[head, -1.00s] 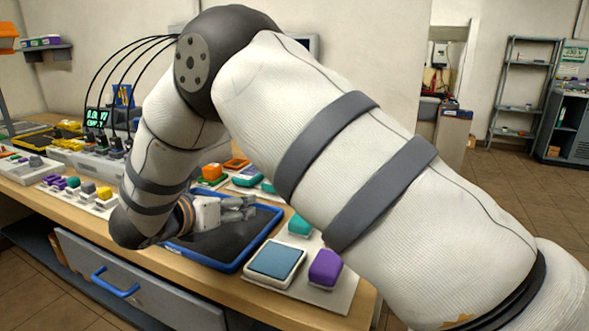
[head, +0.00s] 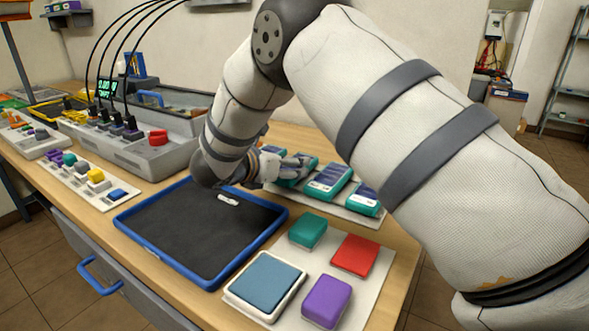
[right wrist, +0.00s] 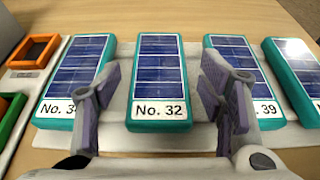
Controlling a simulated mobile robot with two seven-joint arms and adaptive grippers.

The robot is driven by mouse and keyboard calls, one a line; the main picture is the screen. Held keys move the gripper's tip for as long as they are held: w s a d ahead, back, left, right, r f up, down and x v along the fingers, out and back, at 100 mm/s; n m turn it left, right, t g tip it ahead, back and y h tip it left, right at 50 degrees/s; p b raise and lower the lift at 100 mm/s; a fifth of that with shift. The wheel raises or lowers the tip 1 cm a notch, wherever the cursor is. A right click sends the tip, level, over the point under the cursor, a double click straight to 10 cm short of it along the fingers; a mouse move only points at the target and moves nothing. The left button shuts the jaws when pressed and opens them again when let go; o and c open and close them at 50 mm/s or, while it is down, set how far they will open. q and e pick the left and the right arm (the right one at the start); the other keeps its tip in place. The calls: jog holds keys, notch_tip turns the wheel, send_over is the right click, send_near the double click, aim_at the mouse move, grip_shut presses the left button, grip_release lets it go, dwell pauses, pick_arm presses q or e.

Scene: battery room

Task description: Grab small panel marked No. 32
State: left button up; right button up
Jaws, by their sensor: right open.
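The small panel marked No. 32 (right wrist: 160,75) is a teal block with blue solar cells and a white label, seen in the right wrist view. It lies flat on a pale board between the two fingers of my right gripper (right wrist: 163,100). The fingers are spread apart, one on each side, with nothing held. In the head view my right gripper (head: 296,167) is over the row of teal panels at the back of the bench and partly covers them. My left gripper is not in view.
Similar panels flank No. 32: one with a partly hidden label (right wrist: 80,70) at left and No. 39 (right wrist: 240,60) at right. A blue-rimmed black tray (head: 180,235) and a board with coloured blocks (head: 345,285) are nearer the front. An orange bin (right wrist: 35,50) stands at left.

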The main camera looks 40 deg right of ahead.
jog(key=x, duration=0.4)
jog(key=shift+d+f, duration=0.25)
jog(key=shift+w+d, duration=0.2)
jog(key=shift+d, duration=0.15)
jog(key=c, duration=1)
jog(key=shift+c, duration=0.2)
jog(key=shift+r, duration=0.1)
